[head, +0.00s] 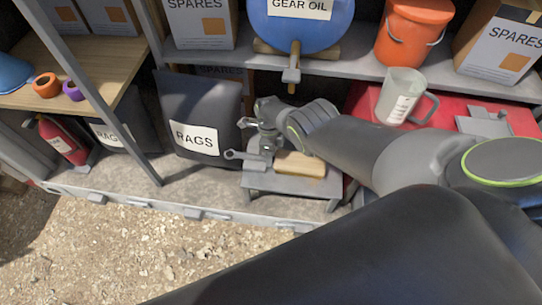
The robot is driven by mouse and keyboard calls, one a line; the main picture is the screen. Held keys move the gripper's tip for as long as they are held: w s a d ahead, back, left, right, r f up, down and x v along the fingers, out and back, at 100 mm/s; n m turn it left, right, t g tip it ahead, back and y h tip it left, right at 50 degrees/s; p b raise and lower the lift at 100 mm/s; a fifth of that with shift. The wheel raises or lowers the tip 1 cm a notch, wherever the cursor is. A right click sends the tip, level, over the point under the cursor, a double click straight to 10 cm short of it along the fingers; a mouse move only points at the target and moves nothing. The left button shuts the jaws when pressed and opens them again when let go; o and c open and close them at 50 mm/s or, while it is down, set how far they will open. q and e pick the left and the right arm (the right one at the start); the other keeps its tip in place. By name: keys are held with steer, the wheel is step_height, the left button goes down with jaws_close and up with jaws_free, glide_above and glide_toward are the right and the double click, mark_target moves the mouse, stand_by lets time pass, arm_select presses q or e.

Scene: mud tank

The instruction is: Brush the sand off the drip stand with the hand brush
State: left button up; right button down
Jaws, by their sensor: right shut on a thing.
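The drip stand (272,184) is a low grey platform on short legs, standing on the bottom shelf below the drum's tap. A tan block (301,164), which looks like the wooden body of the hand brush, is at the top of the stand. My right gripper (258,145) is over the stand's left back part, beside the block, and is shut on what appears to be the brush. The grip itself is partly hidden by the gripper and wrist. I cannot make out bristles or sand on the stand. My left gripper is out of view.
A blue gear oil drum (300,22) with a tap (291,75) is above. A dark rags bag (198,115) stands left of the stand. A clear jug (402,96) is on a red surface to the right. Gravel ground lies in front of the shelf.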

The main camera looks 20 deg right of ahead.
steer(key=shift+a+r+p, duration=0.1)
steer(key=shift+r+p, duration=2.8)
steer(key=shift+r, duration=0.1)
